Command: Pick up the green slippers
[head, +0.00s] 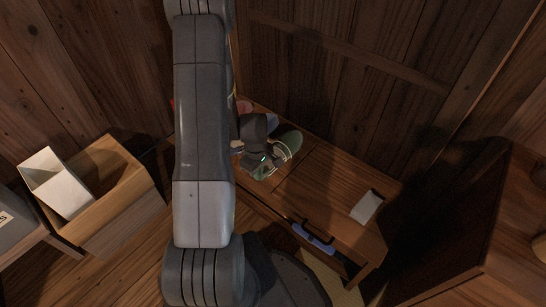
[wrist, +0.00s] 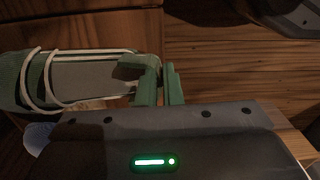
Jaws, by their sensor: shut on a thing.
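The green slippers (head: 290,141) are on top of a low wooden cabinet in the head view, with pale cords over them. In the wrist view a slipper (wrist: 90,75) lies at the left, its sole facing the camera and two white cords around its left end. My gripper (head: 264,166) is at the slippers in the head view. In the wrist view my gripper (wrist: 160,84) is shut on the slipper's right end. My arm and gripper hide part of the slippers, and I cannot clearly tell the pair apart.
The wooden cabinet (head: 335,195) has a drawer with a dark handle (head: 312,231) and a blue item at its front. A white box (head: 367,206) lies on its right part. A wooden crate (head: 128,215) with a white bin (head: 56,183) stands at left. Wooden walls close off the back.

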